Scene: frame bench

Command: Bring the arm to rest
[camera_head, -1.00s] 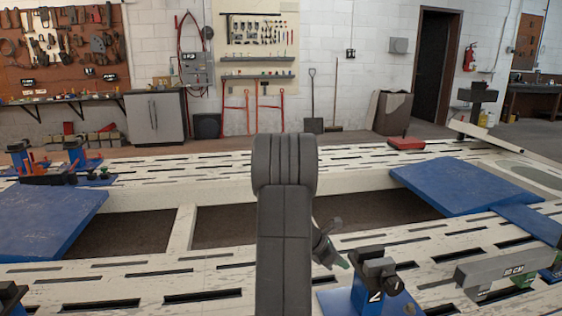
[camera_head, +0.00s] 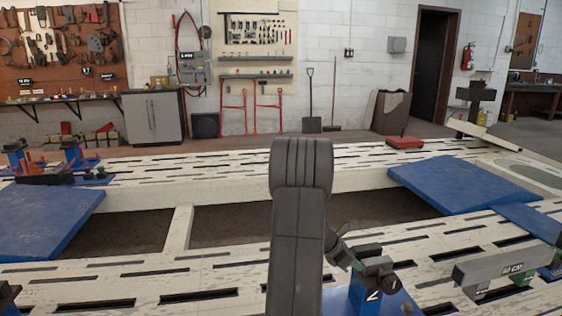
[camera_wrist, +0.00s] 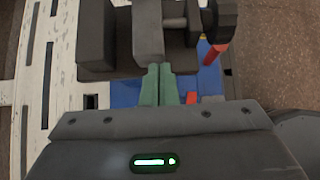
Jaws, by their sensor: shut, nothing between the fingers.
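My gripper (camera_wrist: 161,72) shows in the wrist view with its two green fingers side by side, shut and empty. Their tips are close to the dark blocks of a clamp (camera_wrist: 148,30); I cannot tell whether they touch. In the head view my arm stands upright in the middle. My gripper (camera_head: 344,252) is partly hidden behind it, low on its right side. There it overlaps or lies close beside the dark top of a blue clamp stand marked 2 (camera_head: 366,296).
The white slotted frame bench (camera_head: 200,283) spreads around the arm. Blue plates (camera_head: 462,184) lie at both sides. A grey bar (camera_head: 505,268) on a blue stand is at the lower right. A red case (camera_head: 404,142) lies on the far beam.

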